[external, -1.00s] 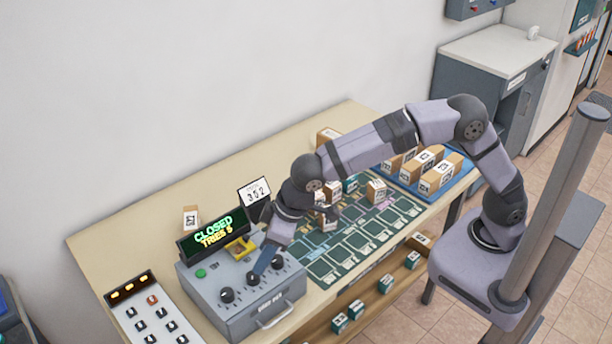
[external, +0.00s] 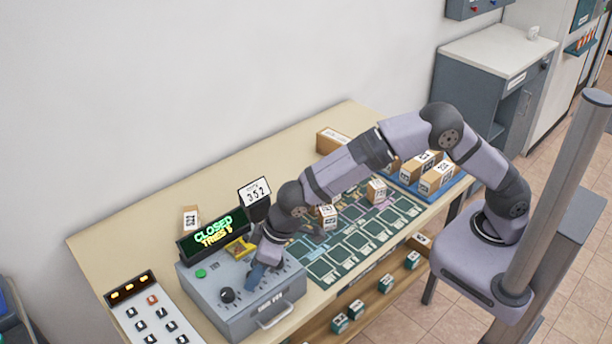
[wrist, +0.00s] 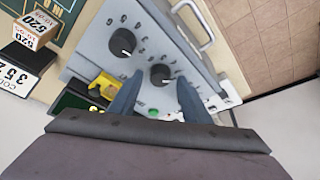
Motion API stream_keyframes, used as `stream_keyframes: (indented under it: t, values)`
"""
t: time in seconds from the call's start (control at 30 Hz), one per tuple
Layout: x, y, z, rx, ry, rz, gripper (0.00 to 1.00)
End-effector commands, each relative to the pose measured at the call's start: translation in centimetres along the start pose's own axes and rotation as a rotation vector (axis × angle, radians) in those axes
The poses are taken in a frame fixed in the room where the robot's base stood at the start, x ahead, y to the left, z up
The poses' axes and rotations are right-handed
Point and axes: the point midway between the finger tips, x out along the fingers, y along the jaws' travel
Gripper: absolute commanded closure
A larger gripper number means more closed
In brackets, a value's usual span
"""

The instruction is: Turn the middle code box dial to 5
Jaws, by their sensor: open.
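The grey code box (external: 240,318) stands on the bench with black dials on its top. The middle dial (wrist: 160,75) sits between the fingertips of my gripper (wrist: 160,80) in the wrist view. My gripper (external: 258,280) is open, pointing down over the box; I cannot tell whether a finger touches the dial. The left dial (external: 227,295) is clear in the external view, and the right dial (wrist: 122,42) shows in the wrist view. In the external view the gripper hides the middle dial. Its exact setting is too small to read.
A display (external: 213,234) on the box reads CLOSED and TRIES, with a number that looks like 5. A card (external: 256,192) behind reads 352. A green button (external: 201,273) and yellow part (external: 238,249) are near the dials. A keypad panel (external: 150,312) lies left; small parcels (external: 327,217) stand right.

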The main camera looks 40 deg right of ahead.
Motion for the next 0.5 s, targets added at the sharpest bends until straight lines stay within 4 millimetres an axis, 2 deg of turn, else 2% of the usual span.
stream_keyframes:
  t: [0.3,0.47,0.5]
  values:
    - [0.24,0.01,0.01,0.001,0.000,0.000,0.56]
    - [0.22,0.00,0.01,0.001,0.000,0.000,0.95]
    - [0.22,0.00,0.01,0.001,0.000,0.000,0.97]
